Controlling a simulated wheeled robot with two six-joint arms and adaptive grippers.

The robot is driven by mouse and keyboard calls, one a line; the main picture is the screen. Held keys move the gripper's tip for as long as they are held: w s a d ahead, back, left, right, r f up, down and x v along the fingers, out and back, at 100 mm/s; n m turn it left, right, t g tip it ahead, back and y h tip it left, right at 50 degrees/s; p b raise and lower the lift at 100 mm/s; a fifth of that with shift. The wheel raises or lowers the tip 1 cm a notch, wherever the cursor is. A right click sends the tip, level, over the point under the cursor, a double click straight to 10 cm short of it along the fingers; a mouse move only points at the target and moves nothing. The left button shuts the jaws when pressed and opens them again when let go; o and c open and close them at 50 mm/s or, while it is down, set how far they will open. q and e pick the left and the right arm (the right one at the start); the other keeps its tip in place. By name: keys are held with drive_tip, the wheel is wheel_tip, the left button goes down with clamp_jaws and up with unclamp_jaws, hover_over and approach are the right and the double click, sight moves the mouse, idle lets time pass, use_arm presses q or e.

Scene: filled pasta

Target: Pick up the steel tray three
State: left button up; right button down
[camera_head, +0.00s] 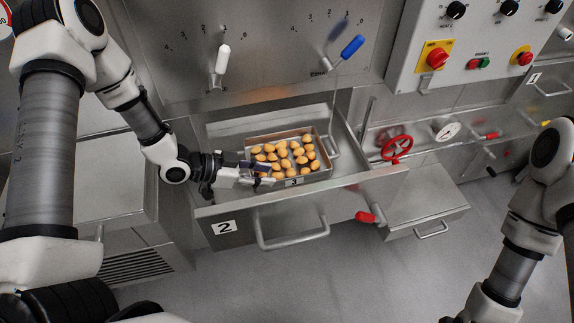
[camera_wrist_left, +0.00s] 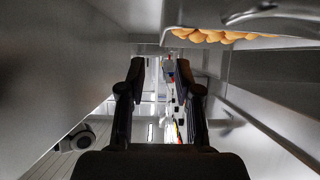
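The steel tray three (camera_head: 312,179) is a shallow steel tray with a "3" label on its front, filled with several golden pasta pieces (camera_head: 283,155). It sits inside the open drawer marked 2. A handle (camera_head: 333,148) shows at its right end. My left gripper (camera_head: 262,174) is at the tray's left end, near the front left corner, and partly hides that end. In the left wrist view its fingers (camera_wrist_left: 160,75) stand apart with nothing seen between them; pasta (camera_wrist_left: 215,37) shows at upper right. Contact with the tray cannot be told. My right arm is at the right; its gripper is out of frame.
The open drawer (camera_head: 223,208) has a front handle (camera_head: 290,240) and walls around the tray. Behind are a blue lever (camera_head: 352,47) and a white lever (camera_head: 222,60). A red valve wheel (camera_head: 397,148) and a lower drawer (camera_head: 425,205) are to the right.

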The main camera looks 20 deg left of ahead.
sight(290, 176)
use_arm(q)
drive_tip(key=shift+w+d+f, duration=0.6)
drive_tip(key=shift+w+f, duration=0.1)
drive_tip(key=shift+f, duration=0.05)
drive_tip(key=shift+d, duration=0.5)
drive_tip(key=shift+w+d+f+p, duration=0.2)
drive_tip(key=shift+d+p, duration=0.1)
drive_tip(key=shift+p, duration=0.1)
drive_tip(key=x, duration=0.4)
drive_tip(key=shift+w+d+f+p, duration=0.15)
drive_tip(key=shift+w+p, duration=0.15)
drive_tip(key=shift+p, duration=0.1)
drive_tip(key=shift+s, duration=0.1)
drive_tip(key=shift+c, duration=0.7)
clamp_jaws()
use_arm(e)
drive_tip(key=shift+w+r, duration=0.15)
drive_tip(key=shift+r, duration=0.3)
